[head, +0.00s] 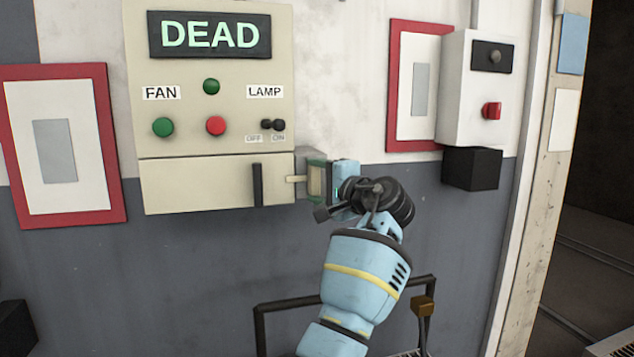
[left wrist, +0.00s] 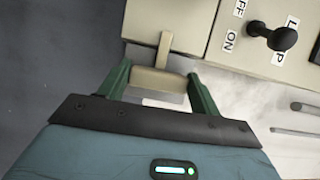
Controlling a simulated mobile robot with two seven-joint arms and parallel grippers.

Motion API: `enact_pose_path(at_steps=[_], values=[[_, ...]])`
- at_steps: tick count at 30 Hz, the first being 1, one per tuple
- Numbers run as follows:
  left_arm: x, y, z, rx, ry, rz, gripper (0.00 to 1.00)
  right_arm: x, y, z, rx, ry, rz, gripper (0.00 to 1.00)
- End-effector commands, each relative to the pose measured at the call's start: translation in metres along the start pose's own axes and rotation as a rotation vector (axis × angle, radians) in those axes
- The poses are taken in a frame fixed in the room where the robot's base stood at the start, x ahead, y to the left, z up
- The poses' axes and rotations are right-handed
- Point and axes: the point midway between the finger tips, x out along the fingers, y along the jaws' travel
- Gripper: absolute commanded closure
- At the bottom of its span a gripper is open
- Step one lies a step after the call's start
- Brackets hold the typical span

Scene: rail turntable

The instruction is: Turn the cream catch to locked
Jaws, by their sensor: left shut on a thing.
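The cream catch (head: 296,179) sticks out from the right side of the cream lower panel (head: 195,183) of the control box, running level into my left gripper (head: 316,178). In the left wrist view the catch (left wrist: 158,80) has a narrow stem and a wider block. My left gripper (left wrist: 158,75) is shut on it, with a green finger on each side. The gripper hides the catch's outer end in the head view. I see no label for its position. My right gripper is not in view.
Above are a display (head: 209,34) reading DEAD, a red button (head: 216,125), green buttons and a lamp switch (head: 272,125) near the catch. A black upright handle (head: 257,185) stands left of it. A black box (head: 471,168) juts from the wall to the right.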

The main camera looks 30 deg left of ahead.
Motion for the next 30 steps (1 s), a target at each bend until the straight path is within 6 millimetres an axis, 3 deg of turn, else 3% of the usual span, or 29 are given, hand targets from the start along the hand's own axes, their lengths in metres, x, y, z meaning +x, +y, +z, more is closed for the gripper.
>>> enact_pose_path(at_steps=[6, 7, 12, 22, 30], values=[[0.000, -0.002, 0.000, -0.007, 0.002, -0.001, 0.59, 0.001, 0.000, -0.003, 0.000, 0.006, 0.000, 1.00], [0.000, -0.002, 0.000, -0.007, 0.002, -0.001, 0.35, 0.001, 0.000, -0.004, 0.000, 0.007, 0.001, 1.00], [0.000, -0.002, 0.000, -0.005, 0.002, -0.001, 0.15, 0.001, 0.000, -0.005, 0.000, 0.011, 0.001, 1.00], [-0.004, 0.000, 0.000, -0.002, 0.002, -0.001, 0.15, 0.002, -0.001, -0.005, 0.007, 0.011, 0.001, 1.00], [-0.042, 0.001, -0.001, -0.002, 0.004, 0.000, 0.15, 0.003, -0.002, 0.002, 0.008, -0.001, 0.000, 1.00]])
